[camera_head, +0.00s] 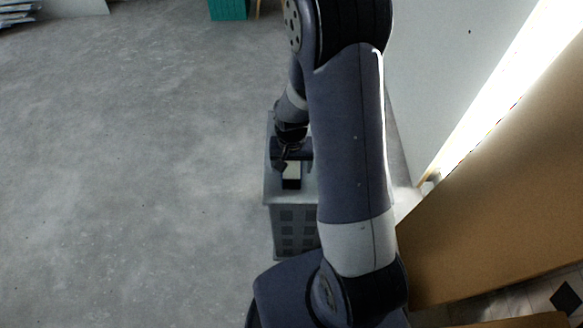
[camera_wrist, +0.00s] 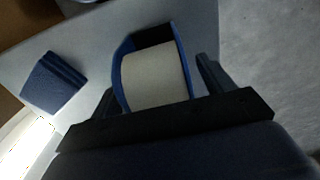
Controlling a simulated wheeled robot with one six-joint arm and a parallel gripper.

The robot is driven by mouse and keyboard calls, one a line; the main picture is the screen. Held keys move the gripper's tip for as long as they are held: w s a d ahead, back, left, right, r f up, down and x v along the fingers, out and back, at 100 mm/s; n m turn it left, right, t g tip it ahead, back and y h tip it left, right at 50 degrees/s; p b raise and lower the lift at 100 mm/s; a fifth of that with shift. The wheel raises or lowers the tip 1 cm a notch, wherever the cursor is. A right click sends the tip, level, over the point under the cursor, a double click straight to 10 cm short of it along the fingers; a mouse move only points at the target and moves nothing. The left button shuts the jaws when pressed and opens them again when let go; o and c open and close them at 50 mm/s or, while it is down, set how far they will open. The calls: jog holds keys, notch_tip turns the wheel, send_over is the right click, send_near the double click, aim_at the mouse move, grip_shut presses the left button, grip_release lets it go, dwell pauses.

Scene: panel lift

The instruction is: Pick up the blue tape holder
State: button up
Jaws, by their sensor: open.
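The blue tape holder (camera_wrist: 180,50) has blue side walls around a wide cream roll of tape, with a dark hollow at its far end. In the wrist view it is between the two fingers of my gripper (camera_wrist: 156,90), which are apart, one on each side. Its near end is hidden behind the dark gripper body. I cannot tell whether either finger touches it. In the head view my gripper (camera_head: 291,155) is over the grey stand, and a small cream-and-black thing (camera_head: 292,171), likely the holder, shows just below it.
The holder sits on the pale top of a grey stand (camera_head: 294,228) with a grid of square recesses. A dark blue block-like thing (camera_wrist: 50,84) is left of the holder in the wrist view. A brown panel (camera_head: 500,190) is at right. Grey floor (camera_head: 130,170) at left is clear.

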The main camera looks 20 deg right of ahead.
jog(key=shift+f, duration=0.4)
jog(key=c, duration=1.3)
jog(key=shift+o, duration=0.2)
jog(key=shift+r, duration=0.1)
notch_tip(320, 180, up, 10)
jog(key=shift+p, duration=0.7)
